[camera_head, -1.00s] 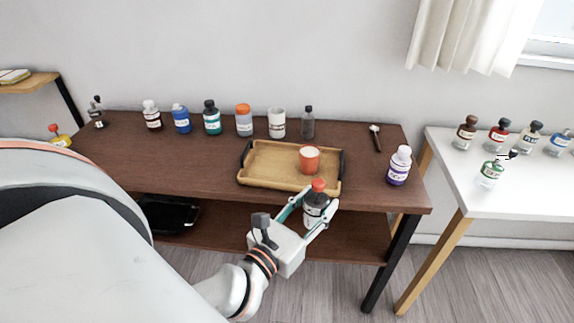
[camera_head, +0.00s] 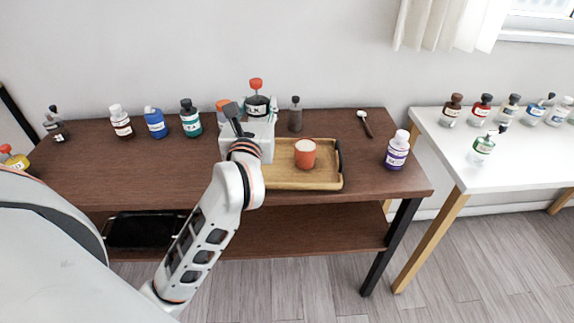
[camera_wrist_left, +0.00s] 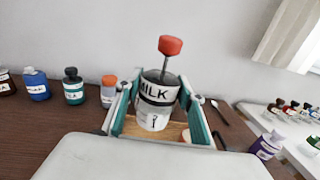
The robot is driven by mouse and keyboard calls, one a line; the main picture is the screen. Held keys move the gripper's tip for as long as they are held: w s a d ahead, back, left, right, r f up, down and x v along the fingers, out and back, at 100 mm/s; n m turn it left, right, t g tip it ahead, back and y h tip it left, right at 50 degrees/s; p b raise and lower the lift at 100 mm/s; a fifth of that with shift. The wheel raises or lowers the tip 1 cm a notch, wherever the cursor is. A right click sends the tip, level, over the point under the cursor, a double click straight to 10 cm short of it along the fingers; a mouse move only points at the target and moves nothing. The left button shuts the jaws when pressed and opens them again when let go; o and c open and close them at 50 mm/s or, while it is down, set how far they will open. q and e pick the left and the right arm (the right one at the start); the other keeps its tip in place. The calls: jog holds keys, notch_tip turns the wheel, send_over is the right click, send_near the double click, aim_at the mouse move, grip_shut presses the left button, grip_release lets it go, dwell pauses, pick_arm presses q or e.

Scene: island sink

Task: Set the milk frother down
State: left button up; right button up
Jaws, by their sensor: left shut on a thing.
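The milk frother (camera_head: 257,104) has a red knob on a thin rod, a dark body and a white label reading MILK. My left gripper (camera_head: 260,108) is shut on it, over the back of the brown table behind the tray. In the left wrist view the frother (camera_wrist_left: 158,90) stands roughly upright between the teal fingers of the left gripper (camera_wrist_left: 160,98). The frother's base is hidden by the gripper in the head view, so I cannot tell whether it touches the tabletop. My right gripper is not in view.
The wooden tray (camera_head: 300,184) holds an orange-red cup (camera_head: 305,154). An orange-capped jar (camera_head: 223,108) stands close left of the gripper, and a grey bottle (camera_head: 295,115) stands right. Several bottles line the back left. A purple-labelled bottle (camera_head: 397,150) stands at the right end.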

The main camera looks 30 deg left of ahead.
pick_arm(q)
jog(key=shift+n+g+y, duration=0.5)
jog(key=shift+n+y, duration=0.1)
jog(key=shift+y, duration=0.2)
jog(key=w+a+r, duration=0.1)
jog(key=w+r, duration=0.1)
jog(key=r, duration=0.1)
jog(key=w+a+r, duration=0.1)
jog(key=shift+a+r, duration=0.25)
jog(key=shift+a, duration=0.1)
jog(key=shift+f+b, duration=0.4)
notch_tip(320, 180, down, 18)
jog(key=b, duration=0.5)
jog(key=shift+r, duration=0.15)
jog(key=shift+f+b, duration=0.4)
jog(key=shift+f, duration=0.25)
jog(key=shift+r, duration=0.1)
jog(key=shift+f, duration=0.25)
jog(key=o, duration=1.2)
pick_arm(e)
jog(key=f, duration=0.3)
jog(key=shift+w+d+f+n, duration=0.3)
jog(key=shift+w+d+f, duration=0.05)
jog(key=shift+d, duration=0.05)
pick_arm(q)
jog(key=shift+r, duration=0.1)
